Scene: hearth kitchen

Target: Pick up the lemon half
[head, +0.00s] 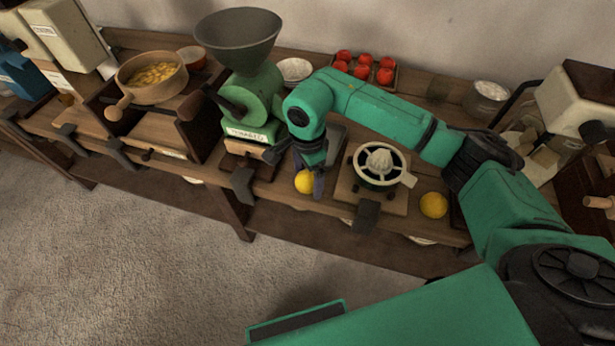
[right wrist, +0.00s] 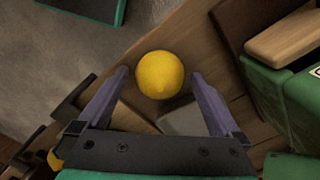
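A yellow lemon piece (head: 304,182) is at the front edge of the wooden counter, left of the juicer. In the right wrist view this lemon (right wrist: 160,75) shows a rounded yellow side; I cannot see a cut face. My right gripper (head: 309,184) is over it and open. In the right wrist view its two purple-grey fingers stand on either side of the lemon, with a gap on both sides. A second yellow lemon piece (head: 434,205) lies right of the juicer. My left gripper is not in view.
The juicer (head: 372,184) with its white reamer stands on a wooden board right of the gripper. A green grinder (head: 255,98) stands close on the left. A tray of red fruit (head: 395,80) is behind. Clamps hang over the counter's front edge; open floor (head: 130,260) lies before it.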

